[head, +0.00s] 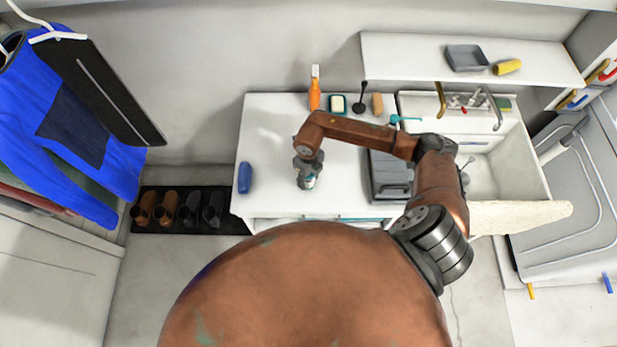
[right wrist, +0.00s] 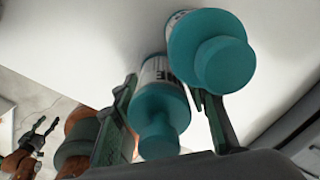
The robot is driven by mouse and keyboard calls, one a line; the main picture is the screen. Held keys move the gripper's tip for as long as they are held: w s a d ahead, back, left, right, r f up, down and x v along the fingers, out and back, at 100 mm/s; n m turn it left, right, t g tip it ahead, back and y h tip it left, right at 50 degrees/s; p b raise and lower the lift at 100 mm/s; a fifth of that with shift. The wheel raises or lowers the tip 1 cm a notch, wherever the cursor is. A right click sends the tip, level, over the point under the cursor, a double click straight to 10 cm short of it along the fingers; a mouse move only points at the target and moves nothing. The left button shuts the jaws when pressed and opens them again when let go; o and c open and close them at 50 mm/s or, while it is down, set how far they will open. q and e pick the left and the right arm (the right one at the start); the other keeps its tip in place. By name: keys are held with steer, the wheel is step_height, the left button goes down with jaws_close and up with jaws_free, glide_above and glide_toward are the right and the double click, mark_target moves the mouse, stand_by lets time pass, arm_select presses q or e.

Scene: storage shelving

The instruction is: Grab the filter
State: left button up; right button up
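Two white cylinders with teal caps, which look like filters, stand close together in the right wrist view. The nearer filter (right wrist: 160,105) is between the fingers of my right gripper (right wrist: 165,88). The other filter (right wrist: 212,50) is just beyond the right finger and partly covers its tip. My right gripper is open, its fingers on either side of the nearer filter; firm contact does not show. In the head view the right gripper (head: 306,178) is low over the white counter (head: 275,130), largely hiding the filters. My left gripper (right wrist: 36,138) is open and empty at the wrist view's left edge.
A blue bottle (head: 245,177) stands left of the right gripper. A dark grey case (head: 390,178) lies to its right, before the sink (head: 505,165).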

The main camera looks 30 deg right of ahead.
steer(key=c, duration=0.8)
steer(key=shift+r, duration=0.1)
